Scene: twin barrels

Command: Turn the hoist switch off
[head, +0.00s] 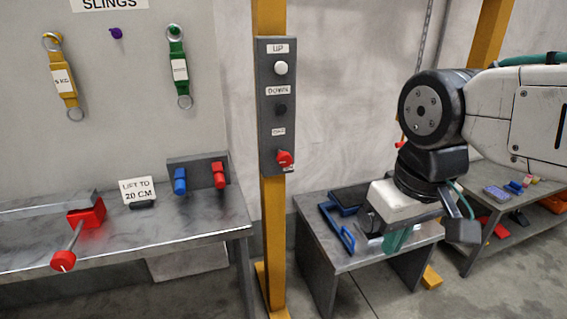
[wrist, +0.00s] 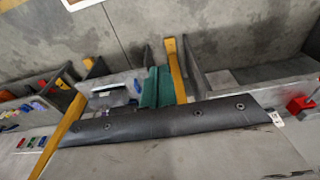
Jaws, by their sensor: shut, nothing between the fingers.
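The grey control box (head: 277,105) is fixed to a yellow post in the head view. It has a white UP button (head: 281,68), a dark DOWN button (head: 281,109) and, at its lower end, a red switch knob (head: 284,158) with a small label above it that is too small to read. My gripper (head: 410,226) hangs to the right of the box and lower, over a small grey table. It is shut and empty, clear of the switch. The wrist view does not clearly show the control box or switch.
A bench (head: 160,233) at left holds a red clamp-like piece (head: 87,213), a LIFT TO 20 CM sign (head: 137,190) and blue and red handles. The small table (head: 326,229) stands below my gripper. Bare wall lies between the box and my arm.

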